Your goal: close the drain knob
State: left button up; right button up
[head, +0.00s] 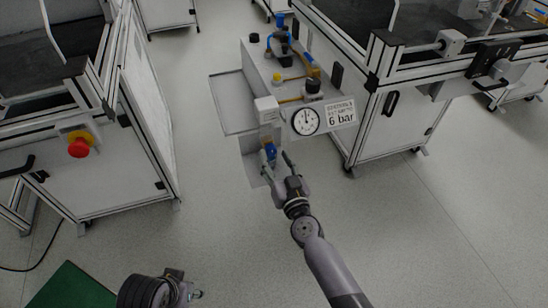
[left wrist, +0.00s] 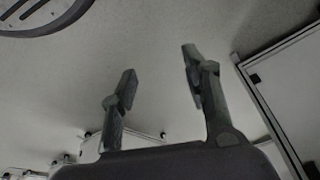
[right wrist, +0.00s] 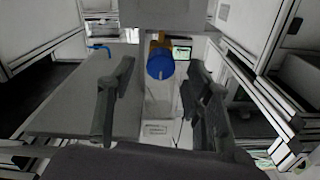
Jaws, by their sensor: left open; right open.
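A small blue knob, likely the drain knob, (head: 270,151) sits low on the front of the grey test unit, below a white box. In the right wrist view the blue knob (right wrist: 160,63) has a brass part behind it and lies between my fingers, beyond their tips. My right gripper (head: 276,162) is open and empty, with its fingers on either side of the knob's line. Whether they touch it I cannot tell. The right gripper's fingers also show in the right wrist view (right wrist: 160,75). My left gripper (left wrist: 160,65) is open and empty over bare floor, far from the knob.
A pressure gauge (head: 305,122) and a "6 bar" sign (head: 341,113) are right of the knob. A workbench with a red emergency button (head: 79,148) stands left; another bench (head: 392,120) stands right. A green mat (head: 72,288) lies lower left. The floor between is clear.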

jog(key=shift+w+a, duration=0.2)
jog(key=shift+w, duration=0.45)
jog(key=shift+c, duration=0.5)
grip_shut()
